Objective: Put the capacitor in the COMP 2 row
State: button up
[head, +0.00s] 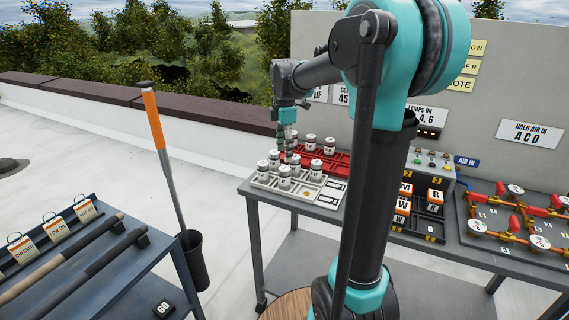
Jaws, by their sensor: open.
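Several small silver capacitors with white labels stand upright on the table at the centre. Some are in a red tray (338,163) at the back, such as one capacitor (330,146). Others are in a pale tray (315,192) in front, such as another capacitor (284,177). Row labels are too small to read, so I cannot tell which row is COMP 2. My gripper (286,148) points down over the left end of the red tray, close among the capacitors. It is open; whether a capacitor is between its fingers is hard to see.
An orange-handled tool (154,120) leans in a black bin (195,262). A left bench (130,262) holds dark rods. To the right are a control box (428,165), a black rack of labelled blocks (418,220) and red-valved copper pipes (512,222). A sign panel stands behind.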

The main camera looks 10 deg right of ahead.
notch_tip(320, 180, up, 4)
jog(key=shift+f, duration=0.15)
